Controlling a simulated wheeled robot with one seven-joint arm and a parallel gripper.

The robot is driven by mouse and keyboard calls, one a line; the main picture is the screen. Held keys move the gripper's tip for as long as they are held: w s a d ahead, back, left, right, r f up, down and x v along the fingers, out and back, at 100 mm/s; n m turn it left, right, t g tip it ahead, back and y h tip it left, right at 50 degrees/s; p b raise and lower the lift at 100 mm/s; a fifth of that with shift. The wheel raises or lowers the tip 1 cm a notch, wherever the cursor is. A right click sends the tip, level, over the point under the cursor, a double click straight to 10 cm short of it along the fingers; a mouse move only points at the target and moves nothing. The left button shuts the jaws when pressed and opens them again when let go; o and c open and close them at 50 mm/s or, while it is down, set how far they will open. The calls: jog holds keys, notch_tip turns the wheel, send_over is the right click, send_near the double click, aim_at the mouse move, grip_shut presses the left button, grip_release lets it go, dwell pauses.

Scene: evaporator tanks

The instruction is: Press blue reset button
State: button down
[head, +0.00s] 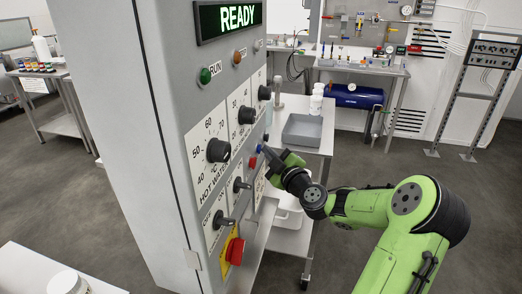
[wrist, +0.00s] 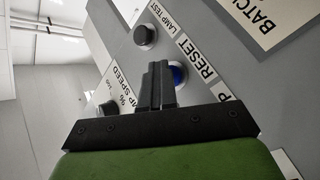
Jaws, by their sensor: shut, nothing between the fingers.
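The blue reset button (wrist: 180,74) sits on the grey panel beside the RESET label (wrist: 196,60). In the wrist view, the fingers of my gripper (wrist: 159,68) cover its left part. In the head view, the button (head: 259,148) is a small blue spot just left of the fingertips. My gripper (head: 267,151) is shut and empty, its tips close to the panel at the button. I cannot tell whether the tips touch the button or the panel.
The control cabinet (head: 165,120) carries a READY display (head: 238,17), several black knobs, and a red button (head: 252,162) near the blue one. Behind stands a cart with a grey tray (head: 302,130).

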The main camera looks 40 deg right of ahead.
jog(key=shift+b, duration=0.5)
jog(key=shift+s+a, duration=0.1)
jog(key=s+d+b, duration=0.3)
jog(key=s+d, duration=0.1)
jog(key=s, duration=0.1)
jog(key=shift+w, duration=0.1)
dwell(0.6)
